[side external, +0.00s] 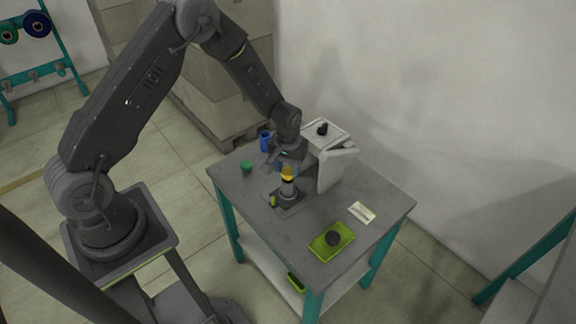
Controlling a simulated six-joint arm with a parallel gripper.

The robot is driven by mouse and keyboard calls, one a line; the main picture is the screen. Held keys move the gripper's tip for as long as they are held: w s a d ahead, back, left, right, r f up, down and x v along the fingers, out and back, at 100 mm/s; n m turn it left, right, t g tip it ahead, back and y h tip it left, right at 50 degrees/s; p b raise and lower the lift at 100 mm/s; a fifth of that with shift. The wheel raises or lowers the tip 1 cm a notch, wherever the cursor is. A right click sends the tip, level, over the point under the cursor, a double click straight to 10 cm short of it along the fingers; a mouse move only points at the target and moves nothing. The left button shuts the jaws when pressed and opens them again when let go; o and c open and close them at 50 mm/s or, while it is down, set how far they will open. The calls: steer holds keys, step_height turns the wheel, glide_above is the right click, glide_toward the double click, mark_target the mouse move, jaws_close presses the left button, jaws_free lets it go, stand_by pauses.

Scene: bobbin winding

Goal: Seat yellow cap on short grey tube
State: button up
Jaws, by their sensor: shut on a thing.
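The yellow cap (287,174) is between the fingers of my gripper (286,171), which is shut on it and points down over the table. The short grey tube (288,188) stands upright on a dark base plate (290,203), directly under the cap. The cap is at or just above the tube's top; at this size I cannot tell whether they touch. My wrist hides part of the view behind the cap.
A white and grey box (328,168) stands close at the right of my gripper. A blue cup (265,140) and a green piece (246,166) are at the left. A green tray (320,249) with a dark round piece (333,238) and a white card (362,212) lie on the table (290,238).

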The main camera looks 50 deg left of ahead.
steer(key=shift+f, duration=0.3)
stand_by(0.4)
steer(key=shift+f, duration=0.25)
steer(key=o, duration=0.8)
steer(key=shift+r, duration=0.1)
steer(key=shift+r, duration=3.45)
steer(key=shift+r, duration=0.1)
